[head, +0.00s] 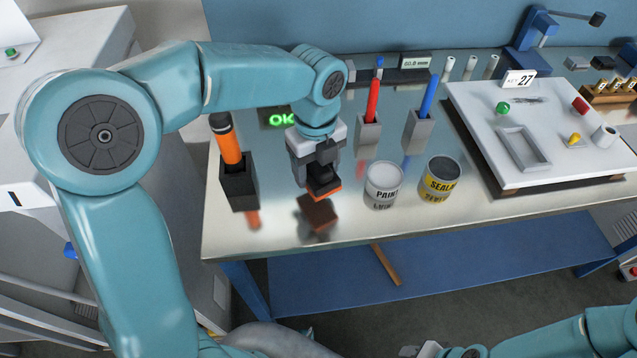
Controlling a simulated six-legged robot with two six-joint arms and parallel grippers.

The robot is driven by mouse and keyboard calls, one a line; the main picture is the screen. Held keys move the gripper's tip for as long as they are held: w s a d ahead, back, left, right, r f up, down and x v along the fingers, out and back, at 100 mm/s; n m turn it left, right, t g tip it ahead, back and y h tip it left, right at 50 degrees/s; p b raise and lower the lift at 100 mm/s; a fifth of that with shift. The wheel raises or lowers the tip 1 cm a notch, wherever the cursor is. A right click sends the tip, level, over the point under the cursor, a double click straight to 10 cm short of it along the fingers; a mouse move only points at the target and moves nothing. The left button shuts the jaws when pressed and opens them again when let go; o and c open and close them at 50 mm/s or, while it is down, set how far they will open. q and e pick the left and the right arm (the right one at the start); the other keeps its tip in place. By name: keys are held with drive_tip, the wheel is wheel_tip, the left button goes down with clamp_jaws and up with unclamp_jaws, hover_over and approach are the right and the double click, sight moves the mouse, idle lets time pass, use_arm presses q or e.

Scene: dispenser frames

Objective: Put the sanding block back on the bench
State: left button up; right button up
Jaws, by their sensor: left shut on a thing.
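My left gripper (320,170) points down over the front left part of the bench (285,243). It is shut on the sanding block (325,192), a small block with a dark top and an orange lower part. The block seems to be held a little above the shiny bench top, with its reflection showing apart below it. The fingers hide part of the block. My right arm enters at the bottom right; its gripper (432,350) is low in front of the bench, partly cut off, and its jaws are unclear.
A dark holder (240,188) with an orange-handled tool stands left of the block. A paint can (383,187) and a sealant can (440,180) stand to its right. Grey holders with a red (373,100) and a blue tool (429,95) stand behind. A white board (500,150) lies right.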

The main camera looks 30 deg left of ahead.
sight(318, 184)
use_arm(q)
drive_tip(key=shift+s+f, duration=0.1)
drive_tip(key=shift+f, duration=0.25)
wheel_tip(318, 184, down, 4)
drive_tip(key=shift+d+r, duration=0.1)
drive_tip(key=shift+w+f, duration=0.2)
drive_tip(key=shift+f, duration=0.15)
drive_tip(key=shift+s+r, duration=0.1)
drive_tip(key=shift+s, duration=0.05)
drive_tip(key=shift+f, duration=0.2)
drive_tip(key=o, duration=1)
